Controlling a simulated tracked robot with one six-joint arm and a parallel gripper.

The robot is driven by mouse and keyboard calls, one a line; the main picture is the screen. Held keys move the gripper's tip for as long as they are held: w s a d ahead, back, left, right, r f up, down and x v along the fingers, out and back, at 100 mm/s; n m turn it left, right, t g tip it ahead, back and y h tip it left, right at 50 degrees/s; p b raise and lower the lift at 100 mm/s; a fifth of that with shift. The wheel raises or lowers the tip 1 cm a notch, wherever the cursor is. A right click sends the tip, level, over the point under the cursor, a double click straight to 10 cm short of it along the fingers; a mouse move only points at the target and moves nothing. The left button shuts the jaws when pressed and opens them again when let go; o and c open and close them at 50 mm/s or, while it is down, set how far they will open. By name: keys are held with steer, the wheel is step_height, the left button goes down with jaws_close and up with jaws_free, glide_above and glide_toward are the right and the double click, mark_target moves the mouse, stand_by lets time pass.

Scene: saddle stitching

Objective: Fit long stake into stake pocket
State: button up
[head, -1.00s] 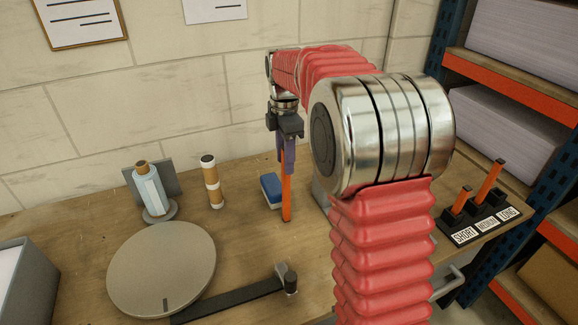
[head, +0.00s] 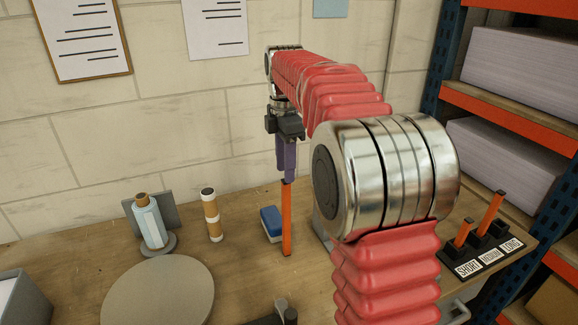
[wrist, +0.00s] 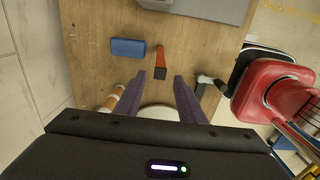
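The long orange stake (head: 287,222) stands upright by the blue block, its foot at the wooden tabletop. I cannot make out a pocket around its foot. My gripper (head: 287,182) points down right above the stake's top in the head view.
A blue block (head: 271,223) lies just left of the stake. A brown-and-white roll (head: 212,217) and a pale blue bottle-like spool (head: 150,225) stand further left. A round grey disc (head: 155,292) fills the front left. A wall is behind; shelves (head: 515,115) are at right.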

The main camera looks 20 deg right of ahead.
stand_by(0.3)
steer(key=shift+s+a+r+m, duration=0.25)
steer(key=shift+s+m, duration=0.05)
steer(key=shift+s, duration=0.15)
steer(key=s+a+f+m+t, duration=0.2)
steer(key=s+m, duration=0.3)
steer(key=s, duration=0.4)
steer(key=s+a+f+m+t, duration=0.1)
steer(key=s+a+f+m, duration=0.1)
steer(key=s+m, duration=0.4)
steer(key=s+a+f+m+t, duration=0.2)
steer(key=s+a+m, duration=0.2)
steer(key=s, duration=0.9)
steer(key=shift+a+m+t, duration=0.3)
steer(key=shift+a+m, duration=0.05)
steer(key=shift+m, duration=0.85)
steer(key=shift+o, duration=0.4)
steer(key=shift+r, duration=0.1)
